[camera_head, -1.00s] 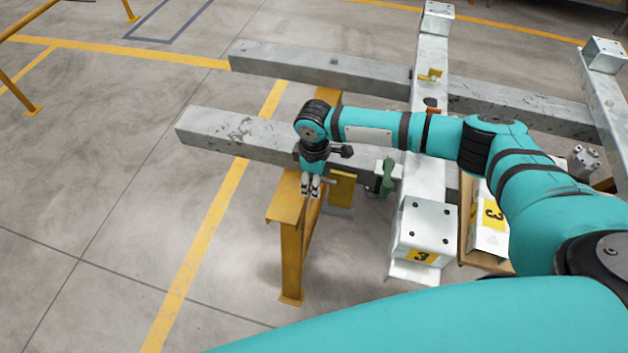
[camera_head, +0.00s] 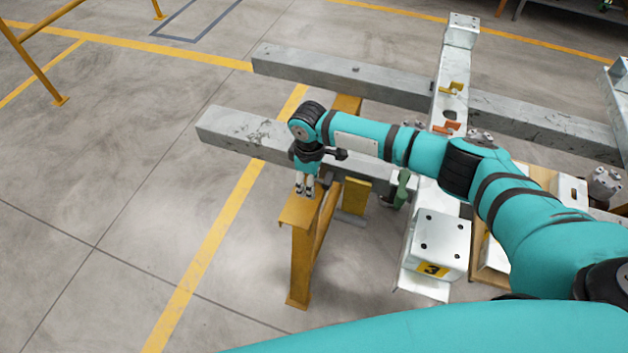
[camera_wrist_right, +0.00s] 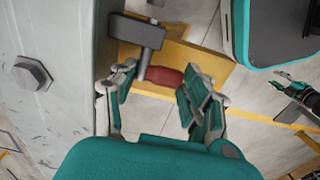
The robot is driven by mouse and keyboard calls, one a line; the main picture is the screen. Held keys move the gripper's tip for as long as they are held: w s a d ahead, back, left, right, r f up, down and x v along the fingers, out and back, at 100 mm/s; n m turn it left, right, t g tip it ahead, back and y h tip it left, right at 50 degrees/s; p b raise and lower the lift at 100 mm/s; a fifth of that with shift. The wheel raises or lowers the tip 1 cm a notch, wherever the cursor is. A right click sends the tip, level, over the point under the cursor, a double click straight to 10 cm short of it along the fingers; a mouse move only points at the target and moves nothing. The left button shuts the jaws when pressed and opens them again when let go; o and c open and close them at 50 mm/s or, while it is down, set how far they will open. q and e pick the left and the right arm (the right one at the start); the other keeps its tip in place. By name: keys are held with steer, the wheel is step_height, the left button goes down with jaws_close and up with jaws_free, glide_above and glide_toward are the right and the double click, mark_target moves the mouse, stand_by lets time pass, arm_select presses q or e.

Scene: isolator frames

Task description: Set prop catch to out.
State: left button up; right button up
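No label names the prop catch. In the right wrist view a dark grey lever (camera_wrist_right: 138,31) with a red grip (camera_wrist_right: 165,76) stands beside a grey beam and over yellow metal. My right gripper (camera_wrist_right: 160,88) is open, one finger on each side of the red grip; I cannot tell if they touch it. In the head view this gripper (camera_head: 304,190) points down at the yellow trestle (camera_head: 299,210), and the red grip is hidden there. My left gripper (camera_wrist_right: 292,82) shows small at the right of the wrist view, its fingers unclear; it is outside the head view.
The near grey beam (camera_head: 228,128) lies just behind my right gripper; a bolt (camera_wrist_right: 33,73) is close beside it. A yellow catch (camera_head: 453,88), an orange one (camera_head: 446,127) and a green handle (camera_head: 402,188) are on the frame.

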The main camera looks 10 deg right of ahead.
steer(key=shift+o, duration=1.3)
steer(key=shift+s+a, duration=0.25)
steer(key=shift+a, duration=0.35)
steer(key=shift+w+d, duration=0.15)
steer(key=shift+d, duration=0.1)
steer(key=shift+r, duration=0.25)
step_height(320, 180, up, 12)
steer(key=shift+f, duration=0.2)
